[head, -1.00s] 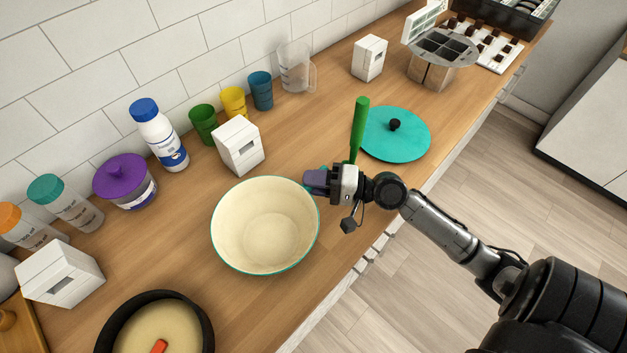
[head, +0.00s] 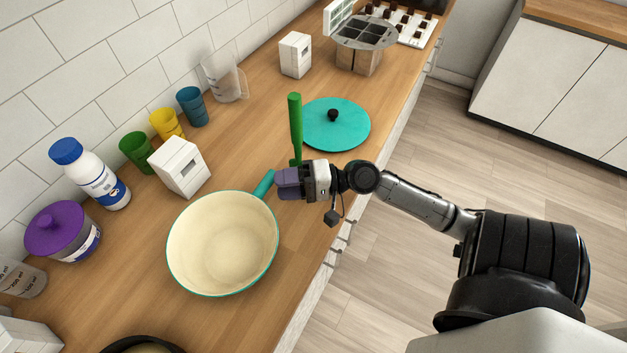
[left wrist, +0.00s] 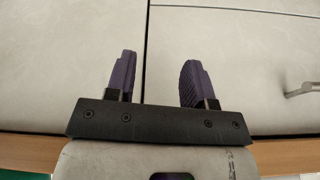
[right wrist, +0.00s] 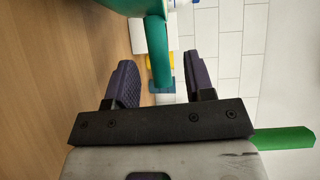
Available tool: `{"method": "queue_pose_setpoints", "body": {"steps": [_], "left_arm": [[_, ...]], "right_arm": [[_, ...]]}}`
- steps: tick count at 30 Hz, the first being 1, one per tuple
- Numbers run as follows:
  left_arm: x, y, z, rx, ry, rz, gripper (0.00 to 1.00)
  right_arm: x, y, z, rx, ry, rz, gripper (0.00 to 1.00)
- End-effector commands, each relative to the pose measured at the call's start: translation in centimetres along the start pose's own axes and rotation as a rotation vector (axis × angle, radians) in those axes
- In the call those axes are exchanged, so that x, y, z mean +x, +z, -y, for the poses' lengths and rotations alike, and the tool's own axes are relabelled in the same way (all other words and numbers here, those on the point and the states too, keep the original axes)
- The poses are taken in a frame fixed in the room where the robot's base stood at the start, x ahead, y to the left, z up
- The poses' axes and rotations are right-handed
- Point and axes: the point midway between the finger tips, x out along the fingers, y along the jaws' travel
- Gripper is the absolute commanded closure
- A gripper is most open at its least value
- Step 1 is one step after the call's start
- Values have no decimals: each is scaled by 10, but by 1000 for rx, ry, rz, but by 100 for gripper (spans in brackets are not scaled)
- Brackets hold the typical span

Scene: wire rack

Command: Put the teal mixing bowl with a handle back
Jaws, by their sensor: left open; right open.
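The teal mixing bowl (head: 222,245), cream inside with a teal rim, stands upright on the wooden counter in the head view. Its teal handle (head: 265,184) points up and right toward my right gripper (head: 284,183). In the right wrist view the handle (right wrist: 158,55) reaches in between the two purple fingers of my right gripper (right wrist: 160,82), with gaps on both sides. The right gripper is open and holds nothing. My left gripper (left wrist: 157,75) is open and empty in front of pale cabinet fronts, and it is outside the head view.
A green upright rod (head: 295,125) stands just behind my right gripper. A teal lid (head: 335,124) lies farther right. A white box (head: 180,167), cups, a blue-capped bottle (head: 90,172) and a purple-lidded jar (head: 62,230) line the wall. A dark pan (head: 140,345) is at the bottom edge.

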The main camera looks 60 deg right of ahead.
Motion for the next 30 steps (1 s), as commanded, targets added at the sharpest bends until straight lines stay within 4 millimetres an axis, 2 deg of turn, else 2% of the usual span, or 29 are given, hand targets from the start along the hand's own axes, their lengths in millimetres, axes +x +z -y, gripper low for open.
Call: {"method": "queue_pose_setpoints", "body": {"steps": [6, 12, 18, 30], "left_arm": [[9, 3, -1, -2, 2, 1, 51], [11, 3, -4, -9, 8, 0, 51], [12, 3, -5, -14, 11, -1, 51], [12, 3, -3, -8, 7, 0, 51]], "right_arm": [[-39, 0, -2, 2, 2, 0, 51], [-62, 0, 0, 0, 0, -1, 51], [-72, 0, 0, 0, -1, 2, 51], [-72, 0, 1, -1, -1, 2, 51]]}}
